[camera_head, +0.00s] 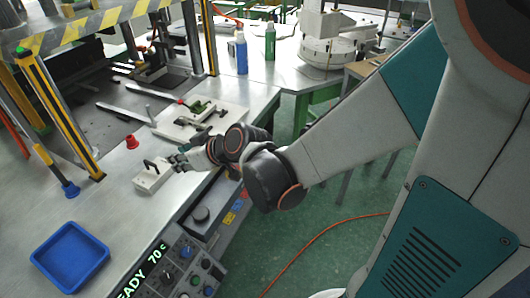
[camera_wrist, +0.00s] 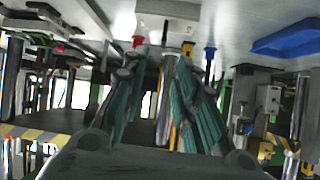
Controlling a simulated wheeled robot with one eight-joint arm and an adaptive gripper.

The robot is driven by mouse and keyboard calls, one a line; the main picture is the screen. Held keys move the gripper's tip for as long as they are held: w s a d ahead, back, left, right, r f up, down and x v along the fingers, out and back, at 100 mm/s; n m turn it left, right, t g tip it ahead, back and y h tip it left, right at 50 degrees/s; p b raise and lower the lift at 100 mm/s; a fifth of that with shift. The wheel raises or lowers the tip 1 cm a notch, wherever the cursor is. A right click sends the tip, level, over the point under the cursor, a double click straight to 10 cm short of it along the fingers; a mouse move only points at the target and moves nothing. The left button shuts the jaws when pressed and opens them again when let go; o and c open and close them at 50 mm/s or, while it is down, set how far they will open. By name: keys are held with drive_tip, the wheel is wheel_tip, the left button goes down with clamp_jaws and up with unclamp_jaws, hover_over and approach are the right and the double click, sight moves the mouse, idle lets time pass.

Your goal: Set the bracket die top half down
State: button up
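The bracket die top half (camera_head: 150,181) is a pale block with a black handle on top. It appears to rest on the grey bench near the front edge in the head view. In the wrist view the pale block (camera_wrist: 168,10) shows at the top, beyond my fingertips. My gripper (camera_head: 178,161) is just right of the block, close to its handle. In the wrist view my gripper (camera_wrist: 152,62) has its two fingers apart, with a gap between the tips. The handle appears near the tips; contact cannot be told.
A pale plate (camera_head: 225,119) with die parts and a green piece lies behind my gripper. A blue tray (camera_head: 70,257) is at the front left. A yellow-striped press post (camera_head: 62,120) stands at left. Bare bench lies between.

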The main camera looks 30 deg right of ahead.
drive_tip(key=s+d+r+m+g+h, duration=0.1)
drive_tip(key=s+d+r+m+h, duration=0.1)
drive_tip(key=s+d, duration=0.3)
drive_tip(key=s+d+r+m+g+h, duration=0.1)
drive_tip(key=s+d+r+m+h, duration=0.2)
drive_tip(key=s, duration=1)
drive_tip(key=d, duration=0.2)
drive_tip(key=shift+d+g+h, duration=0.4)
